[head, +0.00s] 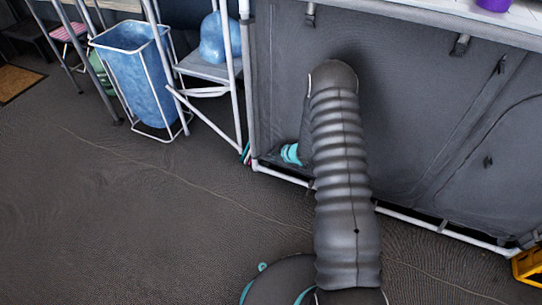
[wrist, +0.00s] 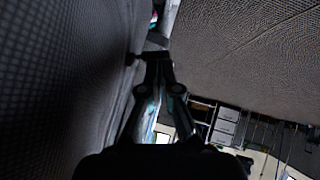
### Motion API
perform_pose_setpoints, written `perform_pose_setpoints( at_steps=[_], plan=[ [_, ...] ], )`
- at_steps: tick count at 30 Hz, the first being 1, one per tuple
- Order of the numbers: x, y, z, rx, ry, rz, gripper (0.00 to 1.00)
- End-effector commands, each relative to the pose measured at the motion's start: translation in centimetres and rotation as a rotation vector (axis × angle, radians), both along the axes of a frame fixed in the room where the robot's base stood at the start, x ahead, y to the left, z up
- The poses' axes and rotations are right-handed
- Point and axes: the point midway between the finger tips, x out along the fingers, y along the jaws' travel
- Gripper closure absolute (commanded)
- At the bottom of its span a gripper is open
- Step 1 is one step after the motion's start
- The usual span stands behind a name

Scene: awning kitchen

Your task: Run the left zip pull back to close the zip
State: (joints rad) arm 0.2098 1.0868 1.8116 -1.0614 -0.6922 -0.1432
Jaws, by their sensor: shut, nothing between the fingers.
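The dark grey fabric front (head: 420,90) of the kitchen unit has zip seams on its right part. Small dark tabs that look like zip pulls hang at the upper right (head: 501,64) and lower right (head: 488,161). I see no left zip pull clearly in the head view; my arm covers part of the fabric there. In the wrist view my gripper (wrist: 153,57) is shut and empty, close beside the fabric (wrist: 60,80). A small dark piece (wrist: 131,59) shows at the fingertips on the fabric side; I cannot tell whether it is a zip pull.
A white tube frame (head: 430,225) runs along the unit's foot. A blue bin (head: 138,70) and a white-framed stand (head: 205,70) stand left of it. A yellow crate (head: 528,265) is at the right edge. The floor (head: 120,220) at front left is clear.

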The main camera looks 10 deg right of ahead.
Motion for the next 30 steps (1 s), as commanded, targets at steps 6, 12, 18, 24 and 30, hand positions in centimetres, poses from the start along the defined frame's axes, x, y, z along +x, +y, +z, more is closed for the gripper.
perform_pose_setpoints(
  at_steps=[6, 12, 18, 24, 30],
  plan=[
    [0.0, 0.0, -4.0, 0.001, 0.001, 0.000, 1.00],
    [0.0, 0.0, -4.6, -0.002, 0.001, -0.001, 1.00],
    [0.0, 0.0, -4.7, -0.002, 0.004, -0.001, 1.00],
    [-0.2, 0.1, -3.8, -0.002, 0.004, -0.001, 1.00],
    [-0.7, 0.7, 0.0, 0.000, -0.004, 0.003, 1.00]
  ],
)
